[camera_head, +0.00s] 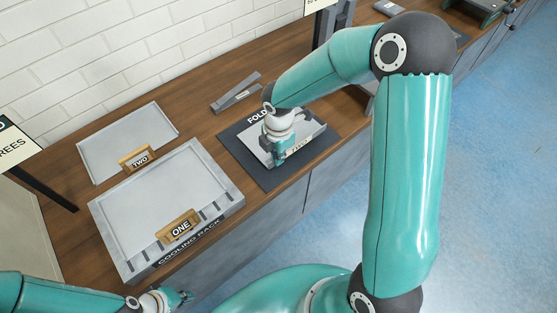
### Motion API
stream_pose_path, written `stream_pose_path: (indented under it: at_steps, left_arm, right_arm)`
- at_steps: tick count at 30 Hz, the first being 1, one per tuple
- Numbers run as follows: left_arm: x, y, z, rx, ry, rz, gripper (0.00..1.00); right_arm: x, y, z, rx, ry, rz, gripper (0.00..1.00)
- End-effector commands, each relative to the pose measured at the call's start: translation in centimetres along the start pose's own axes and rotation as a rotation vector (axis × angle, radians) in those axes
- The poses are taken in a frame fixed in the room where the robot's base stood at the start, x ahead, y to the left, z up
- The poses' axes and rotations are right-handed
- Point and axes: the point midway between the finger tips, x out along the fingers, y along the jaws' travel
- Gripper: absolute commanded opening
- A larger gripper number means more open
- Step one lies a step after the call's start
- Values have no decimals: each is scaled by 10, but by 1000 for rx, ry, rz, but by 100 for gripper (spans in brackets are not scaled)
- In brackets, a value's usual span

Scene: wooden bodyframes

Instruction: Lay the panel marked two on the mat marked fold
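The panel marked TWO (120,128) is a thin grey sheet with a raised rim, flat on the wooden counter at the left. Its wooden tag (139,158) reads TWO at the front edge. The dark mat marked FOLD (241,145) lies to its right, with a light grey metal piece (306,132) on it; that piece has a pale label I cannot read. My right gripper (279,158) points down over this piece; its fingers are small and partly hidden, so its grip is unclear. My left gripper (182,297) is low at the bottom edge, away from the panels.
A panel tagged ONE (165,190) lies on the cooling rack (222,213), in front of panel TWO. A grey tool (236,94) lies behind the mat. A sign post (45,190) stands at the left. Bare counter (195,128) separates panel TWO from the mat.

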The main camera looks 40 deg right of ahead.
Motion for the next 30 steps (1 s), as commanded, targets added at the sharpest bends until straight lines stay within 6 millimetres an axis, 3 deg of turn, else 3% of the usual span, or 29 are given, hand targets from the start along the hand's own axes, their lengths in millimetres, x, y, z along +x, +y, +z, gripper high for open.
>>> stream_pose_path:
  at_steps: [6, 17, 18, 22, 30]
  left_arm:
    - [1, 0, 0, 0, 0, 0, 0]
    - [3, -1, 0, 0, 0, 0, 0]
    - [2, -1, 0, 0, 0, 0, 0]
    - [2, -1, 0, 0, 0, 0, 0]
    - [2, -1, 0, 0, 0, 0, 0]
  right_arm:
    - [27, -1, 0, -1, 0, -1, 0]
    - [31, 0, 0, -1, -1, 0, 0]
    - [30, -1, 0, -1, 0, -1, 9]
    - [30, -1, 0, -1, 0, -1, 31]
    - [30, 0, 0, -2, 0, -1, 31]
